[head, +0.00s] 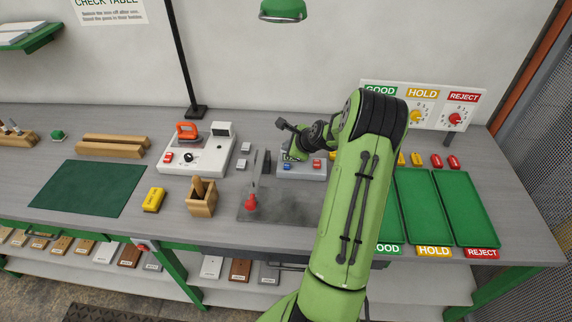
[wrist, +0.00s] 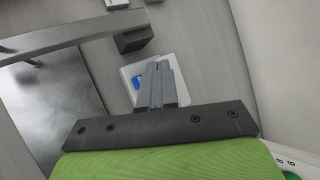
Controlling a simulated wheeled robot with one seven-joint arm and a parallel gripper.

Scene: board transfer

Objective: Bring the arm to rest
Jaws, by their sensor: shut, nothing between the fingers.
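My gripper (wrist: 158,66) is shut and empty in the wrist view, its two grey fingers together. They point toward a white box with a blue button (wrist: 135,80), which they partly cover; I cannot tell the gap. In the head view my arm rises over the front of the bench (head: 120,225) and bends at a high elbow. Its green hand (head: 293,152) hangs over the back of the grey box with blue and red buttons (head: 302,172). The fingertips are not clear in that view.
Green trays (head: 468,208) lie to the right, partly behind the arm. A white device with an orange handle (head: 197,155), a wooden holder (head: 201,205) and a green mat (head: 85,188) are left.

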